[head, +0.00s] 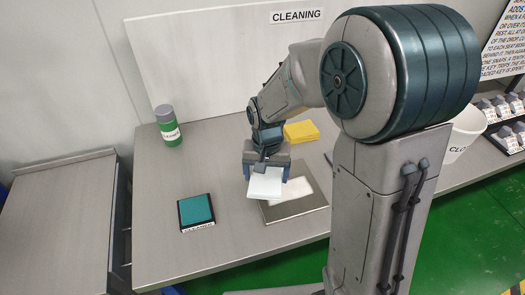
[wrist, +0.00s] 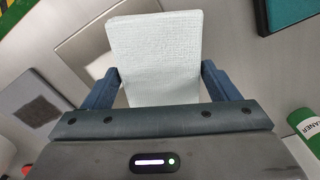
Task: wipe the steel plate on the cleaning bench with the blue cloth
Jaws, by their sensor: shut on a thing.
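My gripper (head: 266,172) is shut on a pale, whitish cloth pad (head: 265,184), which also fills the middle of the wrist view (wrist: 155,60) between the two blue fingers. The held pad looks pale, not clearly blue. The steel plate (head: 315,197) lies on the bench to the right of the pad, with a whitish patch on it; the pad overlaps its left part in the head view. The plate also shows in the wrist view (wrist: 75,45), partly behind the pad. I cannot tell whether pad and plate touch. A teal-blue pad (head: 196,208) lies on a dark labelled holder at the front left.
A green bottle (head: 168,128) stands at the back left of the bench (head: 160,240). Yellow cloths (head: 300,131) lie behind my gripper. A white labelled bin (head: 463,137) stands to the right. In the wrist view a grey square (wrist: 30,98) lies at left. Bench left of the teal pad is clear.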

